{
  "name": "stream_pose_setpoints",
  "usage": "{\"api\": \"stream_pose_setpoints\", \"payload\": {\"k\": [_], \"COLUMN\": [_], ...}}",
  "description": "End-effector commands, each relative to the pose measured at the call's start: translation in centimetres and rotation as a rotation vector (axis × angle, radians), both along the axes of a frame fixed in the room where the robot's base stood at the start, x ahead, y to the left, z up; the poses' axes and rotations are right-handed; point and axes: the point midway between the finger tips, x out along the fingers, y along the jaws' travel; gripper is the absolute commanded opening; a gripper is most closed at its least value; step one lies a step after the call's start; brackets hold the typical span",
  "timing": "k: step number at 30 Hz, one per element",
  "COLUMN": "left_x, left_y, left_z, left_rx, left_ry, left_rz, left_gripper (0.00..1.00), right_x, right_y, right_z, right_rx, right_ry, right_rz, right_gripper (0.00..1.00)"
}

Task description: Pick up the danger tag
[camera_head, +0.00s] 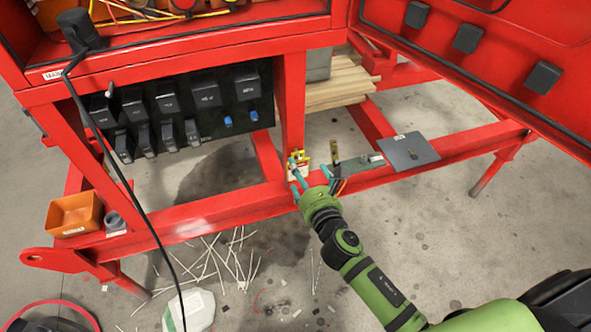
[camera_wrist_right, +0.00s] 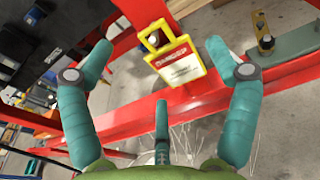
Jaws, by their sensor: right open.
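The danger tag (camera_wrist_right: 180,68) is a yellow piece with a red DANGER band and a white printed panel. It stands out in front of the red frame in the right wrist view, with an opening in its upper part. In the head view the tag (camera_head: 297,163) is small, at the foot of the red post, partly covered by my gripper. My right gripper (camera_wrist_right: 158,48) is open, with teal fingers on either side of the tag and a third finger below. They look apart from it. In the head view the right gripper (camera_head: 309,180) is at the frame beam. My left gripper is not in view.
A grey plate (camera_head: 408,152) and a metal bracket (camera_head: 360,164) with a brass piece (camera_head: 335,151) lie right of the tag on the red beam (camera_head: 215,208). A black switch panel (camera_head: 185,108) is at left. An orange bin (camera_head: 75,214) sits on the beam's left end.

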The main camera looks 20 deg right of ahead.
Motion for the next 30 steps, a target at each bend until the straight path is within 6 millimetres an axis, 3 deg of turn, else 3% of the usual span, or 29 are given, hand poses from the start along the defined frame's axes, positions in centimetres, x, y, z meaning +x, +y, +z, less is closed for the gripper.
{"api": "stream_pose_setpoints", "payload": {"k": [7, 16, 17, 21, 23, 30], "left_x": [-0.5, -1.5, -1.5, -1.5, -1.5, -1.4], "left_y": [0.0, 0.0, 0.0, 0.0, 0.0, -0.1], "left_z": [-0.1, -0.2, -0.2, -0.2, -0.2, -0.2], "left_rx": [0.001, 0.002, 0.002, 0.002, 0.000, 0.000], "left_ry": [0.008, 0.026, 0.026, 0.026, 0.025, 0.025], "left_rz": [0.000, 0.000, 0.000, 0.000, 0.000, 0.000], "left_gripper": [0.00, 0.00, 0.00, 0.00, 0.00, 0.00], "right_x": [3.6, 4.2, 4.2, 4.2, 4.1, 4.1], "right_y": [-0.3, -0.3, -0.3, -0.3, -0.3, -0.4], "right_z": [-0.7, -0.8, -0.8, -0.8, -0.8, -0.9], "right_rx": [0.004, 0.005, 0.005, 0.005, 0.005, 0.004], "right_ry": [0.001, 0.002, 0.002, 0.002, 0.003, 0.005], "right_rz": [-0.002, 0.000, 0.000, -0.001, -0.001, -0.003], "right_gripper": [0.88, 0.88, 0.84, 0.28, 0.09, 0.09]}}
